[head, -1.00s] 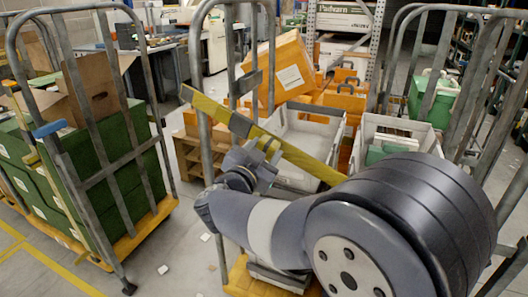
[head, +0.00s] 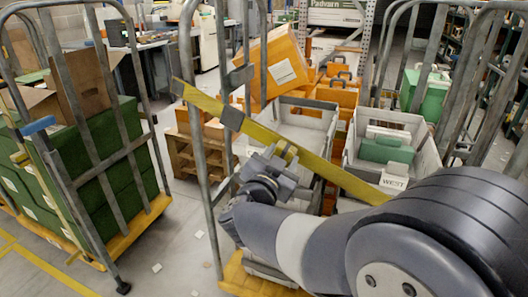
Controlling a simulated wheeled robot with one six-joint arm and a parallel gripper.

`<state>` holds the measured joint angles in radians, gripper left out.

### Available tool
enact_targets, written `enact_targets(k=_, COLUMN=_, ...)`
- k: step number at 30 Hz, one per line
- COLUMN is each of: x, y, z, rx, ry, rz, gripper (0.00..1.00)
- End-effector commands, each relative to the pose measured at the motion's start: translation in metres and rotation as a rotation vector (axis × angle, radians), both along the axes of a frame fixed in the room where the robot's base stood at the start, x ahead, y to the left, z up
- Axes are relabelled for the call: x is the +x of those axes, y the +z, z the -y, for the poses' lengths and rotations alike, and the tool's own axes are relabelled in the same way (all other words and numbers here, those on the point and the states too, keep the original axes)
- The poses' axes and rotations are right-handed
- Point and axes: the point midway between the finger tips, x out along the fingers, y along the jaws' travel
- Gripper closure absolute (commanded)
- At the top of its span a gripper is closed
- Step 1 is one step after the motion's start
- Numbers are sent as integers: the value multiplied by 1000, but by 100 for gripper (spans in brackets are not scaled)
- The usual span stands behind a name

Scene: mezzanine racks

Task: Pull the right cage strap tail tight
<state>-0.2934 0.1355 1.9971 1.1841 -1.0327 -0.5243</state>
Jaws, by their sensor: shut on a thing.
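A yellow strap (head: 335,174) runs slantwise across the front of the right cage (head: 191,120), from the upper left past the cage's post down to the right. A dark grey buckle (head: 232,118) sits on it just right of the post. My gripper (head: 287,154) is shut on the strap, on the stretch below and right of the buckle. The strap looks straight on both sides of the gripper. Its lower right end is hidden behind my arm. I cannot tell the tail from the rest of the strap.
Behind the strap stand grey bins (head: 438,150), one labelled WEST, and orange cases (head: 278,68). A left cage (head: 88,110) holds green boxes (head: 118,150). Clear floor lies between the cages, with small white scraps on it. My arm covers the lower right.

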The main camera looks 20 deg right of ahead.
Motion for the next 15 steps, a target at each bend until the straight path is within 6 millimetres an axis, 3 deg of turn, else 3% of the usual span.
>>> enact_targets(k=10, x=-6, y=-6, z=7, rx=1, ry=-8, rz=-6, gripper=95)
enact_targets(k=11, x=-6, y=-6, z=7, rx=1, ry=-9, rz=-6, gripper=54)
enact_targets(k=15, x=-5, y=-6, z=7, rx=1, ry=-7, rz=-7, gripper=42)
